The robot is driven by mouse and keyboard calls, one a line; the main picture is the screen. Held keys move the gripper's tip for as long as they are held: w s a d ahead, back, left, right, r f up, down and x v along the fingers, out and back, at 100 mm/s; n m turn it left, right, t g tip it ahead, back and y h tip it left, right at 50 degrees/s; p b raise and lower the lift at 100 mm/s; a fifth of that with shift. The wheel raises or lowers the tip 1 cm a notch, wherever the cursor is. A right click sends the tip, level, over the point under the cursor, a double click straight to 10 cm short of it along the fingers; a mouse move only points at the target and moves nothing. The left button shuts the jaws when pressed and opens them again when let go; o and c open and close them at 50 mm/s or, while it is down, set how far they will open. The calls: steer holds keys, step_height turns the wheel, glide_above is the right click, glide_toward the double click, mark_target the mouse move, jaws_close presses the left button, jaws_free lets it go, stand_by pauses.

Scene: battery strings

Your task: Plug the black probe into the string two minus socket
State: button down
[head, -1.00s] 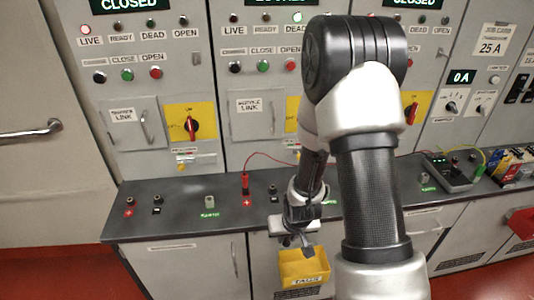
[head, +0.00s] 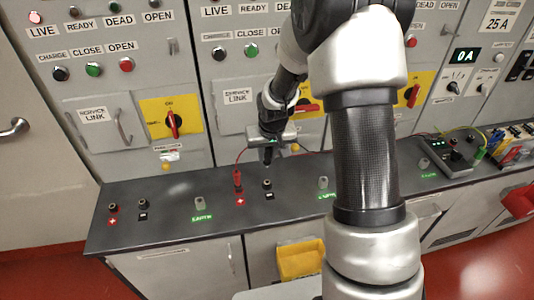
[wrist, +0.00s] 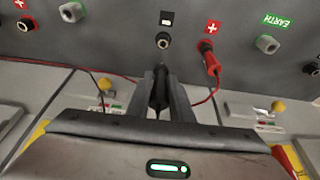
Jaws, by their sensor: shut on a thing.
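My gripper (head: 268,150) is shut on the black probe (wrist: 160,90), which sits between the two fingers in the wrist view. In the head view the probe hangs tip down above the bench. The string two minus socket (head: 267,184), a dark round socket beside a black label, is just below it. The socket also shows ahead of the probe in the wrist view (wrist: 162,41), with a visible gap between. The red probe (head: 238,179) stands in the plus socket next to it, and it also shows in the wrist view (wrist: 208,58).
The red probe's lead runs behind my gripper. A grey earth terminal (head: 323,184) stands to the right; another pair of sockets (head: 142,204) is at the left. A yellow bin (head: 301,260) hangs on the bench front. The cabinet panels rise close behind the bench.

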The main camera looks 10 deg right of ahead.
mark_target(268, 165)
steer(key=shift+b, duration=0.3)
steer(key=shift+f+b, duration=2.35)
steer(key=shift+f, duration=0.55)
steer(key=shift+f+b, duration=1.8)
steer(key=shift+b, duration=0.35)
steer(key=c, duration=1.5)
jaws_free()
steer(key=shift+r, duration=0.1)
steer(key=p+v, duration=0.1)
steer(key=v, duration=1.6)
steer(key=shift+s+r, duration=0.1)
steer(key=shift+r, duration=0.05)
